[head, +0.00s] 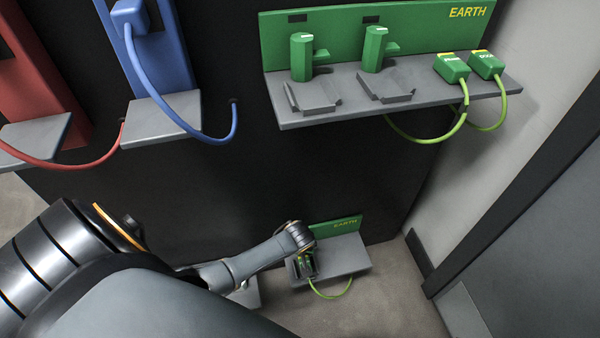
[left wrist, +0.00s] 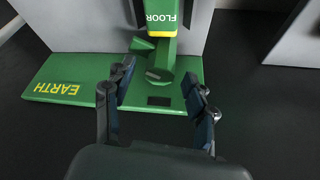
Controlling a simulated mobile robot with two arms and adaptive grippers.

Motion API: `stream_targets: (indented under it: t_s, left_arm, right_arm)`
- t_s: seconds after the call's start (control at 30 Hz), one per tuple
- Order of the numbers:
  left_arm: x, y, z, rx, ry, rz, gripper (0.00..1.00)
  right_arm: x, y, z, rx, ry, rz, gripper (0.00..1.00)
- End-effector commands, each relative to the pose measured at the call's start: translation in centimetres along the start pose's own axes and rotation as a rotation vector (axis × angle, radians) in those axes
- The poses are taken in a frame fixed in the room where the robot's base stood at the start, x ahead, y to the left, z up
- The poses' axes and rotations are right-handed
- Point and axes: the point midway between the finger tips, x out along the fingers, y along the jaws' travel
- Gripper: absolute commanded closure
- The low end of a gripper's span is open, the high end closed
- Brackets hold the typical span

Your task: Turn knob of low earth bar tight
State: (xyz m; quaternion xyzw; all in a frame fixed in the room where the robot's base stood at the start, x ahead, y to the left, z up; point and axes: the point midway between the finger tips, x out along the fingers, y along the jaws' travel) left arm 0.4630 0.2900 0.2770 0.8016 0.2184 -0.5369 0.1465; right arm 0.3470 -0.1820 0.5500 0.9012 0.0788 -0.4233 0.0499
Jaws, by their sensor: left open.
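The low earth bar (head: 345,226) has a green back plate and a grey shelf near the floor in the head view. In the left wrist view its green plate (left wrist: 60,92) shows upside down, labelled EARTH. A green knob-like post (left wrist: 160,66) stands out from the plate, with a green block marked FLOOR (left wrist: 161,18) just beyond it. My left gripper (left wrist: 160,82) is open, with one finger on each side of the post and a gap on both sides. In the head view my left gripper (head: 306,266) hides most of the knob. My right gripper is not in view.
A larger high earth bar (head: 420,35) with two green clamps and two green plugs is above. Blue (head: 165,112) and red (head: 40,135) bars are at the left. A green cable (head: 330,296) loops below the low shelf. A wall is at the right.

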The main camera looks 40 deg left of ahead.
Motion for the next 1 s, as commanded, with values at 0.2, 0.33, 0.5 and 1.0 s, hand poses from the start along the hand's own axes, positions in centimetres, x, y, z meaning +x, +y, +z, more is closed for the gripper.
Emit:
stream_targets:
  t_s: [0.2, 0.33, 0.5, 1.0]
  left_arm:
    - [-3.4, 0.0, 0.1, 0.002, 0.001, 0.002, 0.44]
    - [-5.6, 0.0, 0.0, 0.001, 0.001, 0.003, 0.44]
    - [-8.3, 0.0, 0.1, 0.0, 0.0, 0.002, 0.44]
    - [-10.6, 0.0, 0.1, 0.001, -0.002, -0.001, 0.44]
  right_arm:
    - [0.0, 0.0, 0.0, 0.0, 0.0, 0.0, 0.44]
    - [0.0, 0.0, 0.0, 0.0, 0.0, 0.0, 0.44]
    - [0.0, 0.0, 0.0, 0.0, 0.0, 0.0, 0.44]
    - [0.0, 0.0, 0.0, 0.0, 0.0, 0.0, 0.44]
